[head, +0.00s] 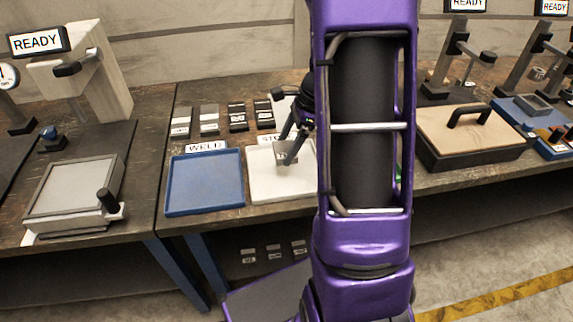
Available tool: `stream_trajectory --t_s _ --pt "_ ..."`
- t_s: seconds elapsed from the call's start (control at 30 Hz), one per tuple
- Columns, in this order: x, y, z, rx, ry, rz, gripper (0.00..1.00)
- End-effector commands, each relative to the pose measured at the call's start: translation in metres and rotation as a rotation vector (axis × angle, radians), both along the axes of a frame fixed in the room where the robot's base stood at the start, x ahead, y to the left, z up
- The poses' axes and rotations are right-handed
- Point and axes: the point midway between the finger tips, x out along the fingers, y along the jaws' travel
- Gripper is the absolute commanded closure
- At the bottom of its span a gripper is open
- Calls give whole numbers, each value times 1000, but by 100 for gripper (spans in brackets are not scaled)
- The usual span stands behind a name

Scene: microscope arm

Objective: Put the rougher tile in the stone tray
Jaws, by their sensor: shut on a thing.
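My gripper (286,146) is shut on a small grey tile (285,156) with dark marks on it. The gripper and tile are over the white tray (262,189), whose sign is partly hidden and begins with "ST". I cannot tell whether the tile touches the tray floor. The blue tray (205,185) labelled WELD stands to the left and is empty. My purple arm hides the right part of the white tray. The surface roughness of the tile is too small to tell.
Several small dark-and-light blocks (209,120) stand in a row behind the trays. A grey plate device (72,187) is at the left. A wooden-topped box with a handle (473,133) and other equipment stand at the right.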

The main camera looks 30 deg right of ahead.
Motion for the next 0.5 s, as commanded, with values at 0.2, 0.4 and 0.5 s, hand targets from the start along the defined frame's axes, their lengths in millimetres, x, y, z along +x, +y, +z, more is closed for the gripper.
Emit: stream_trajectory --t_s 0.2,0.4,0.5 --pt "1 0 -20 0 -2 1 100" --pt "0 0 -44 1 0 2 100" --pt "1 0 -54 1 -1 3 100"
